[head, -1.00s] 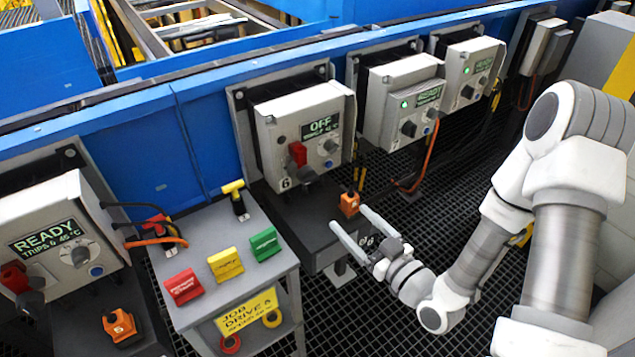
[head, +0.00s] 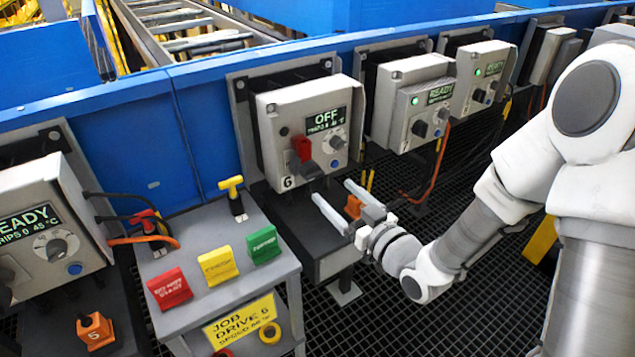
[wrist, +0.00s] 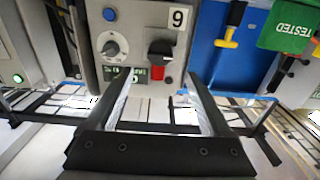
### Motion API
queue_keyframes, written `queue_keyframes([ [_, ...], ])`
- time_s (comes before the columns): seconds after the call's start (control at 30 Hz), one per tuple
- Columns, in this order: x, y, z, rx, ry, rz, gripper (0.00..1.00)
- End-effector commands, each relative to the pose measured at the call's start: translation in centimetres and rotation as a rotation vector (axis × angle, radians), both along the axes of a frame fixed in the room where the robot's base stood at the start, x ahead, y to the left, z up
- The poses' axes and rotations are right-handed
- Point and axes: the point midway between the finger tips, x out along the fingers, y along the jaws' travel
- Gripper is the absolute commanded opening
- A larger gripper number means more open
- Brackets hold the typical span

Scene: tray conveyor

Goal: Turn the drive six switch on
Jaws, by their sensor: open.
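The drive six box (head: 272,130) is grey, marked 6, and its display (head: 326,119) reads OFF. Its switch has a red part (head: 301,149) above a black knob (head: 312,169). A grey dial and a blue button (head: 337,142) sit to the right. My gripper (head: 332,191) is open and empty, below and in front of the box, its fingers pointing towards it without visible contact. The wrist view appears upside down: the red and black switch (wrist: 160,52) lies beyond and between my fingertips (wrist: 152,84), and the 6 looks like a 9.
A grey cart (head: 215,300) at lower left holds red, yellow and green tags and a yellow-handled tool (head: 232,190). An orange block (head: 353,206) is behind my fingers. Other boxes reading READY (head: 413,115) stand on both sides. Dark grating covers the floor.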

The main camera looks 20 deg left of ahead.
Motion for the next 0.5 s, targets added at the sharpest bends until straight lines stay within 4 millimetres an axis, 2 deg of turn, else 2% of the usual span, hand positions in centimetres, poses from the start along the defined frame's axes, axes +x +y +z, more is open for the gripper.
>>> queue_keyframes([
  [0.2, 2.9, 3.5, -0.1, 0.002, -0.001, 0.002, 0.84],
  [0.5, 4.9, 5.8, 0.0, 0.001, 0.001, 0.0, 0.84],
])
